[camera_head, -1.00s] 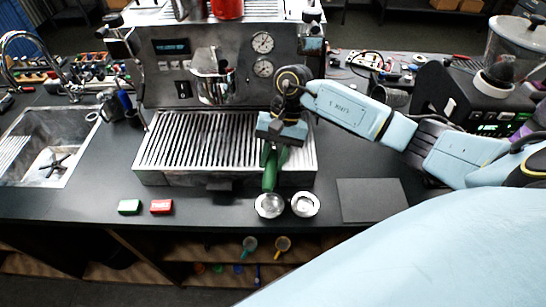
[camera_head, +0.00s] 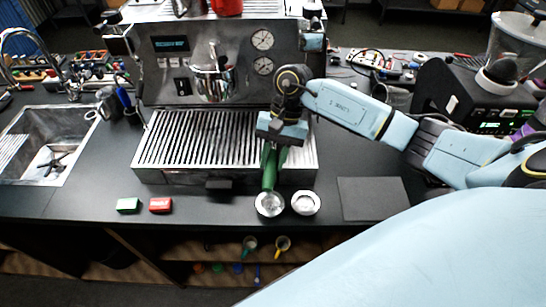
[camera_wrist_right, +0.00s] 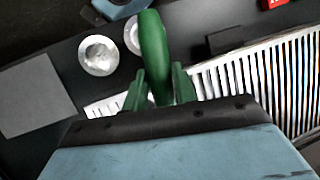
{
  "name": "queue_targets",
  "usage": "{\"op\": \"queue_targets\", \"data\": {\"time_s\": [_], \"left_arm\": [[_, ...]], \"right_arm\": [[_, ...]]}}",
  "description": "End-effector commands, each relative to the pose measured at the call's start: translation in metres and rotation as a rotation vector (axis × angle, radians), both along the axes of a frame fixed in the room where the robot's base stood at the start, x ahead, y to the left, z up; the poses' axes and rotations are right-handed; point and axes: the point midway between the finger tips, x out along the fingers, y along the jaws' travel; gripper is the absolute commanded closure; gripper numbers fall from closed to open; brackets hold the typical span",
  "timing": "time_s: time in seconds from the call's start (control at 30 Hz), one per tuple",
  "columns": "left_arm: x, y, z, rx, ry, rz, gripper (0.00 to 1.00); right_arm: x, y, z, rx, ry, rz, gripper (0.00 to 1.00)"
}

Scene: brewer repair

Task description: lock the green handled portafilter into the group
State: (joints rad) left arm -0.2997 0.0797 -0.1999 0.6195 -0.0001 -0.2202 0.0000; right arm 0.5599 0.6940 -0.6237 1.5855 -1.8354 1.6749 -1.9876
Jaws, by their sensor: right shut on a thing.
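The green handle (camera_head: 268,171) of the portafilter is in my right gripper (camera_head: 274,148), over the front right of the machine's drip tray. In the right wrist view the green handle (camera_wrist_right: 152,50) stands between the two green fingers of the right gripper (camera_wrist_right: 160,88), which is shut on it. Its rounded end points toward the counter's front edge. The portafilter's metal head is hidden, probably by the gripper. The chrome group (camera_head: 212,82) sticks out of the machine's front panel, apart from the gripper and to its upper left. My left gripper is not in view.
The slatted drip tray (camera_head: 185,140) lies below the group. Two round metal dishes (camera_head: 270,204) (camera_head: 305,203) sit at the counter's front, beside a grey mat (camera_head: 368,199). Green (camera_head: 128,205) and red (camera_head: 161,205) boxes lie front left. A grinder (camera_head: 470,100) stands right.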

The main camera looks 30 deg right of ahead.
Motion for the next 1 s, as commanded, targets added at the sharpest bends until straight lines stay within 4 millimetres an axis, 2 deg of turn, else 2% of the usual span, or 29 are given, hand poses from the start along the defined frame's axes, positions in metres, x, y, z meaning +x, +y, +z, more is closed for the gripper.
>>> {"op": "queue_targets", "data": {"time_s": [0.4, 0.43, 0.6, 1.0], "left_arm": [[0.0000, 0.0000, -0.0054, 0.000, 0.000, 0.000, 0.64], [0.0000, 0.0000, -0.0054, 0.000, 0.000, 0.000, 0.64], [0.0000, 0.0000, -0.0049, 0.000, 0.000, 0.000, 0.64], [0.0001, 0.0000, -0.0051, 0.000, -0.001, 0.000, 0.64]], "right_arm": [[0.0005, 0.0001, -0.0037, 0.001, -0.002, 0.000, 1.00], [0.0005, 0.0001, -0.0037, 0.001, -0.002, 0.000, 0.71], [0.0003, 0.0001, -0.0034, 0.000, -0.002, 0.000, 0.49], [-0.0001, -0.0005, -0.0042, -0.001, 0.001, -0.001, 0.47]]}}
